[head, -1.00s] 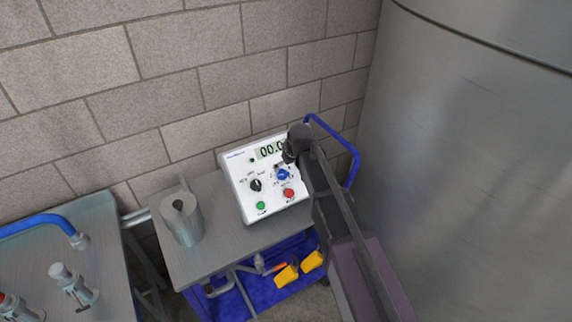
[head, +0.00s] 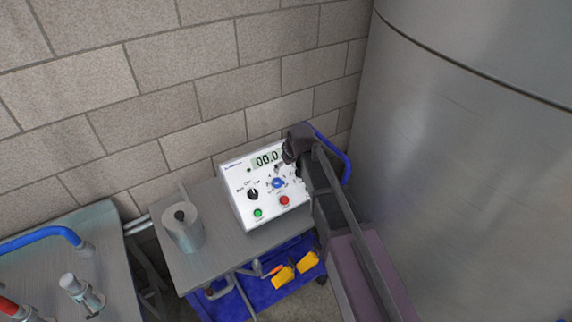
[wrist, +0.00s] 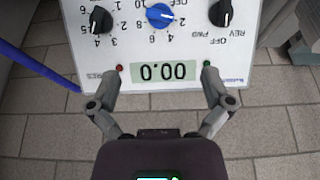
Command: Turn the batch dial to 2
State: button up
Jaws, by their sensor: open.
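A white control panel (head: 236,198) stands on a grey cart. Its blue dial (head: 278,183) sits mid-panel; in the wrist view, upside down, the blue dial (wrist: 160,15) has OFF and numbers around it, and its pointer seems to face near 2. I cannot read a batch label. Black knobs flank it in the wrist view: one with numbers (wrist: 100,18), one with OFF, FWD and REV (wrist: 222,12). My gripper (wrist: 160,77) is open and empty, fingers apart on either side of the 00.0 display and short of the dial. In the head view my gripper (head: 289,157) hides the panel's right side.
Green (head: 258,213) and red (head: 284,200) buttons lie below the dials. A grey roll (head: 183,228) stands on the cart left of the panel. A blue handle (head: 338,160) and a large steel tank (head: 470,170) are at the right. A brick wall is behind.

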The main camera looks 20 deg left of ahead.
jog(key=s+d+f+m+b, duration=0.1)
jog(key=d+f+b, duration=0.3)
jog(key=d, duration=0.5)
jog(key=s+d+f+m+h+b, duration=0.1)
jog(key=s+d+f+m+b, duration=0.1)
jog(key=d+f+b, duration=0.3)
jog(key=s+d+f+m+g+h+b, duration=0.1)
jog(key=s+d+f+m+b, duration=0.1)
jog(key=d, duration=1)
notch_tip(320, 180, down, 3)
jog(key=shift+s+d+f+m+b, duration=0.15)
jog(key=shift+d+m+b, duration=0.25)
jog(key=shift+b, duration=0.8)
jog(key=s+d+m+g, duration=0.1)
jog(key=s+d+m, duration=0.1)
jog(key=s+d, duration=0.2)
jog(key=s+d+m+h, duration=0.1)
jog(key=s+d, duration=0.3)
jog(key=d, duration=0.4)
jog(key=shift+d+m+g, duration=0.3)
jog(key=shift+m+g, duration=0.1)
jog(key=shift+m, duration=0.1)
